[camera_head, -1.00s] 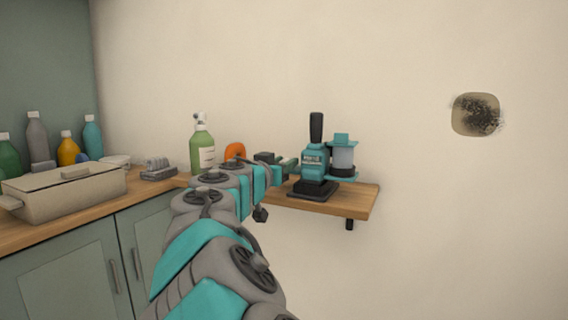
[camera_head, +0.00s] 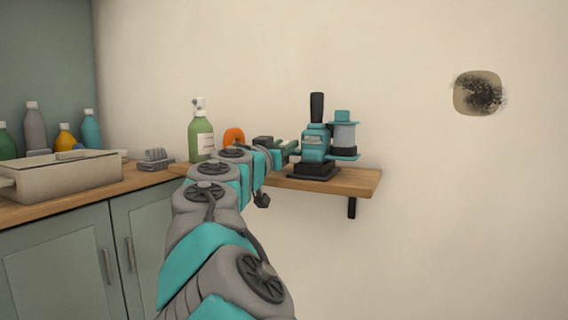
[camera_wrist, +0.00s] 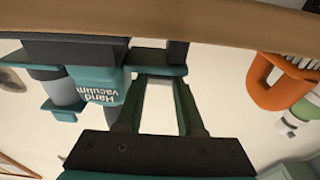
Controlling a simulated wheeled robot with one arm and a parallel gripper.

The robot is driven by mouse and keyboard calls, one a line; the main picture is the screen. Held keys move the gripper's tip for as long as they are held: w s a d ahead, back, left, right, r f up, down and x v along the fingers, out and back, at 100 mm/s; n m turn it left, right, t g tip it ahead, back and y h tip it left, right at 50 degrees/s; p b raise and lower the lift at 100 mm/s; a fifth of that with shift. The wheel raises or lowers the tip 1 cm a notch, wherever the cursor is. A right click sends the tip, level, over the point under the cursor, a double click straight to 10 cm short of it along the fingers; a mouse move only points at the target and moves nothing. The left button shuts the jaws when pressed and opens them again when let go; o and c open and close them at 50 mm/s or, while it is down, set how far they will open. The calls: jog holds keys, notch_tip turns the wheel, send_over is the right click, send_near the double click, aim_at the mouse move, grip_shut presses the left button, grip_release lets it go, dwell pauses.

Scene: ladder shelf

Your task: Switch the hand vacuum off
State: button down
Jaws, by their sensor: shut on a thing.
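The hand vacuum (camera_head: 316,143) is teal with a black upright handle, a dark base and a clear grey cup on its right side. It stands upright on a small wooden wall shelf (camera_head: 345,183). In the wrist view, which is upside down, its body (camera_wrist: 98,86) carries the label "Hand vacuum". My gripper (camera_head: 291,149) comes in from the left and its fingertips touch the left side of the vacuum. In the wrist view my gripper (camera_wrist: 157,70) is shut on a part of the vacuum.
A green pump bottle (camera_head: 201,138) and an orange ring-shaped thing (camera_head: 234,136) stand left of the vacuum. A beige lidded box (camera_head: 65,178), a grey brush (camera_head: 157,157) and several bottles stand on the left counter. The wall right of the shelf is clear except for a dark patch (camera_head: 478,93).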

jog(key=shift+b, duration=0.35)
jog(key=c, duration=0.8)
grip_release()
jog(key=v, duration=0.8)
jog(key=shift+f, duration=0.2)
jog(key=shift+d, duration=0.1)
